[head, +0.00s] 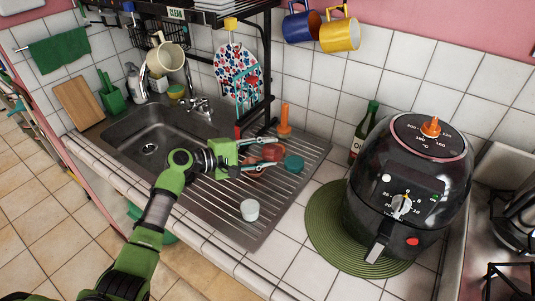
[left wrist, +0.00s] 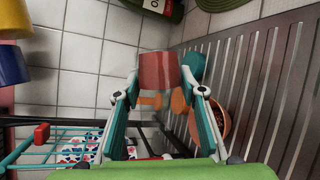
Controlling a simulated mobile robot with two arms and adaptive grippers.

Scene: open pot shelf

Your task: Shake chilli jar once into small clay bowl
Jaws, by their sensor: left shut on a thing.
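My left gripper (head: 266,153) reaches in from the left over the ribbed drainer of the sink. It is shut on a reddish jar (head: 273,152), seemingly the chilli jar, which shows between the fingertips in the left wrist view (left wrist: 159,72). Whether the jar is tilted is hard to tell. The small clay bowl (left wrist: 223,120) stands on the drainer, to the right of the fingers in the left wrist view. In the head view the bowl (head: 257,173) is partly hidden under the fingers. My right gripper is in neither view.
A teal round item (head: 293,162) is close beside the jar. A white cup (head: 250,211) stands nearer on the drainer. An orange bottle-like item (head: 284,120) stands behind. A green bottle (head: 364,130) and black air fryer (head: 408,190) are right. A black rack (head: 266,75) rises behind.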

